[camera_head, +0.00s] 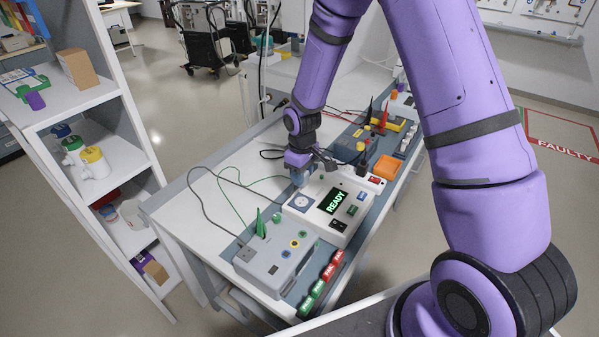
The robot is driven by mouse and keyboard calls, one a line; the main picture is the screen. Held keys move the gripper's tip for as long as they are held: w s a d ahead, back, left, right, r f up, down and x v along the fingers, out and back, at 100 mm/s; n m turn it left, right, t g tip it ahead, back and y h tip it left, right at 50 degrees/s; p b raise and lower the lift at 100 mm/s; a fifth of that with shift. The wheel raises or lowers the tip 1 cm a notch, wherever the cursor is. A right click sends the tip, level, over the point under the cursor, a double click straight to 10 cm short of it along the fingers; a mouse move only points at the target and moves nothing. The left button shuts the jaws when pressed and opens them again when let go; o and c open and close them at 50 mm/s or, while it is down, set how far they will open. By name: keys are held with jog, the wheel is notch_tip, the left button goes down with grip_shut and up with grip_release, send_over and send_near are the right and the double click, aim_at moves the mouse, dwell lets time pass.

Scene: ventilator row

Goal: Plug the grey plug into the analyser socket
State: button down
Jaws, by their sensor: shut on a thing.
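The analyser (319,222) is a white box with a lit READY screen (337,201), standing on the bench near the middle of the view. A round, blue-edged socket face (301,203) is on its top left. My gripper (298,172) is just above the analyser's back-left corner, pointing down. It is shut on a small grey-blue block, which I take to be the grey plug (297,180). The plug's underside and any contact with the analyser cannot be made out. A thin grey cable (200,204) loops over the bench from a grey box towards my gripper.
The grey box (268,266) with a green clip (261,223) stands front left of the analyser. Red and green blocks (322,283) line the bench's front edge. An orange box (388,167) and coloured leads lie behind right. Bare bench (196,236) is at left, beside a shelf (110,108).

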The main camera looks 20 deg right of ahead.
send_over(301, 202)
jog(key=shift+d+f, duration=0.1)
jog(key=shift+f, duration=2.5)
jog(key=shift+f, duration=1.15)
jog(key=c, duration=0.6)
grip_release()
jog(key=shift+r, duration=0.1)
